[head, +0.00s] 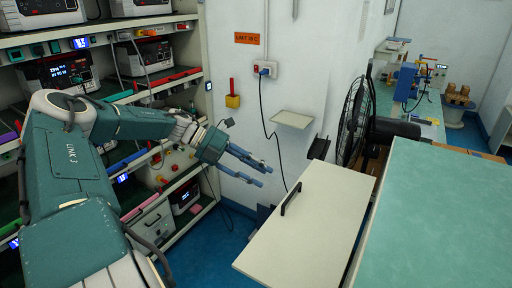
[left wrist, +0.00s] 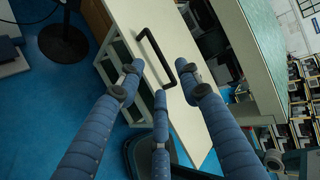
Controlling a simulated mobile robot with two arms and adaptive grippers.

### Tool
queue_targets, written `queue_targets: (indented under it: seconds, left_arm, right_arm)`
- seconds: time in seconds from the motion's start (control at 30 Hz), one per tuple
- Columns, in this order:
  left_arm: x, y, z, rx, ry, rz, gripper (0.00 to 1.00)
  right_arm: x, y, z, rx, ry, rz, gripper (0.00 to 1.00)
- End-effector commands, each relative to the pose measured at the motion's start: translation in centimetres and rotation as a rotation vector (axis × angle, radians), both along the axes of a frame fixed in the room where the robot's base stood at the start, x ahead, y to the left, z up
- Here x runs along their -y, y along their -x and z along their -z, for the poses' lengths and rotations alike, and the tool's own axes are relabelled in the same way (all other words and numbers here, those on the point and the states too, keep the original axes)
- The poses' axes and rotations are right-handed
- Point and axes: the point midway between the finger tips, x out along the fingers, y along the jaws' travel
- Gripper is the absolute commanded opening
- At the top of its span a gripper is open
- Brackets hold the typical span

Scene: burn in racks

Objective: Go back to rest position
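My left gripper (head: 263,174) reaches out from the left arm, in front of the pale wall and to the right of the rack. Its blue fingers are spread with nothing between them. In the left wrist view the same open fingers (left wrist: 160,75) point toward a cream panel (left wrist: 140,18) with a black bar handle (left wrist: 155,58). The fingers appear apart from the handle. In the head view the cream panel (head: 325,218) lies right of and below the gripper, with its handle (head: 291,197) near its left edge. My right gripper is not in view.
A rack (head: 205,100) with several shelves of devices stands close by my left arm. A green-topped table (head: 450,215) fills the right foreground. A black fan (head: 352,115) stands behind the panel. A small wall shelf (head: 293,119) and a socket with a cable (head: 265,69) are beyond the gripper.

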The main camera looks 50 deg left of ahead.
Motion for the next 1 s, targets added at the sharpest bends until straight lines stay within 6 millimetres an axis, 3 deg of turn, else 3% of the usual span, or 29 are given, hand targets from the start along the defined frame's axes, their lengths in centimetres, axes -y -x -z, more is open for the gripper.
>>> queue_targets:
  seconds: [0.67, 0.77, 0.87, 0.97, 1.0]
  left_arm:
    - [-0.4, 0.5, -0.2, -0.002, 0.001, 0.0, 0.35]
    - [-0.5, 0.2, 0.5, -0.002, 0.012, -0.014, 0.35]
    - [-1.1, -1.0, 3.4, -0.002, 0.057, -0.087, 0.35]
    - [-2.2, -2.8, 9.1, -0.012, 0.145, -0.235, 0.35]
    - [-2.7, -3.4, 11.9, -0.021, 0.186, -0.312, 0.35]
  right_arm:
    - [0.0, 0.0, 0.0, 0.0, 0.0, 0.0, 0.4]
    - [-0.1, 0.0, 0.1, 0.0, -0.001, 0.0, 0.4]
    - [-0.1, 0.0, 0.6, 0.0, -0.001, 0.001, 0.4]
    - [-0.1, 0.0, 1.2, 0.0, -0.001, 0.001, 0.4]
    - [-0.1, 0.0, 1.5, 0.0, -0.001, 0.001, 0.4]
